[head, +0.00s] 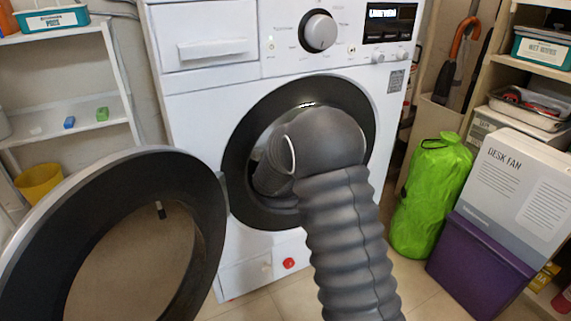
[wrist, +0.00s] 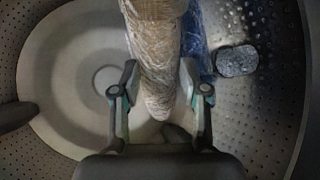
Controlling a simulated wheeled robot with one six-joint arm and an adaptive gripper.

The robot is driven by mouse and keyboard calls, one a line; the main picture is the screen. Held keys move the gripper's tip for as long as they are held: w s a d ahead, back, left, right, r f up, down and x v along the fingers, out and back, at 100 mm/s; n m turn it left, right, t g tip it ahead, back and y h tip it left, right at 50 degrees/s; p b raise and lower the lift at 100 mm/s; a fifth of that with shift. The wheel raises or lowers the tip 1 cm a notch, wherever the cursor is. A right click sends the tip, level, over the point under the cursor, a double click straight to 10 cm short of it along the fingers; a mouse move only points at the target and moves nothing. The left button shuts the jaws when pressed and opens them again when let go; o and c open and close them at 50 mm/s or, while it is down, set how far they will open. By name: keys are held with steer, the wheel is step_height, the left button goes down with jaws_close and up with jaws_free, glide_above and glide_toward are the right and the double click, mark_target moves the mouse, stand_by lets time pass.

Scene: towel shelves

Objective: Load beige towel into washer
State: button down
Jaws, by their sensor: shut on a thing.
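The white washer (head: 195,115) stands in the middle of the head view. Its round door (head: 45,220) is swung open to the left. My grey arm reaches into the dark door opening, so my gripper is hidden in the head view. In the wrist view my gripper (wrist: 160,92) is inside the metal drum (wrist: 255,115), its two fingers on either side of a beige, rolled, towel-like thing (wrist: 155,45). The gripper is shut on this beige towel, which hangs between the fingertips and runs up out of the picture. Its far end is out of view.
A blue crumpled thing (wrist: 194,40) lies just right of the towel, and a grey lump (wrist: 237,61) is on the drum wall. The door ring (head: 243,185) surrounds my arm closely. A green bag (head: 430,195) and purple box (head: 478,265) stand to the right.

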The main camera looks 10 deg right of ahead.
steer(key=shift+f+b, duration=0.15)
steer(key=shift+b, duration=0.15)
steer(key=c, duration=0.6)
jaws_free()
steer(key=shift+o, duration=0.2)
